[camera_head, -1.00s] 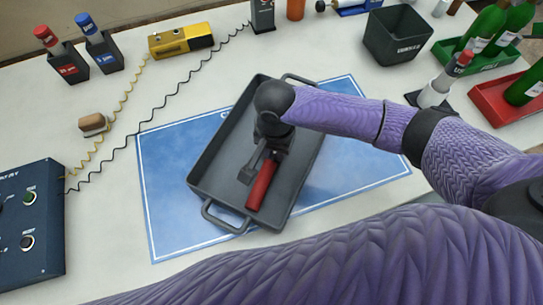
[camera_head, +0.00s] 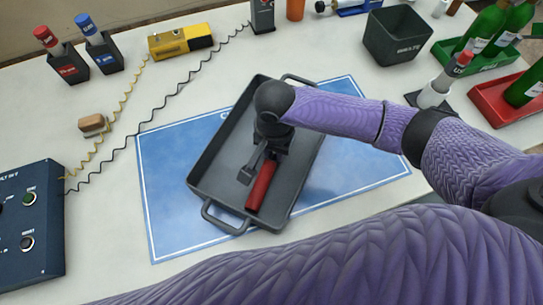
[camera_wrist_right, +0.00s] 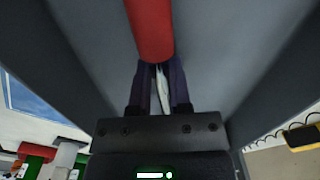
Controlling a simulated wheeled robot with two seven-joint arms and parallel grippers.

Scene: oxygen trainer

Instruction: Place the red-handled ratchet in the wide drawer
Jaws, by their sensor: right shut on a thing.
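The ratchet's red handle (camera_head: 262,187) lies in the grey tray (camera_head: 215,165), which has a loop handle at each end. My right gripper (camera_head: 256,168) points down into the tray at the handle's upper end. In the right wrist view, the fingers (camera_wrist_right: 160,90) are shut on the ratchet's metal part, just below the red handle (camera_wrist_right: 151,28). The rest of the ratchet is hidden by the gripper. I cannot tell whether the ratchet touches the tray floor. No wide drawer is recognisable. My left gripper is not in view.
The tray stands on a blue mat (camera_head: 180,190) on a white table. A dark bin (camera_head: 397,35), a green bottle crate (camera_head: 478,60) and a red crate (camera_head: 490,103) stand at the right. A control box (camera_head: 35,230) and coiled cables are at the left.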

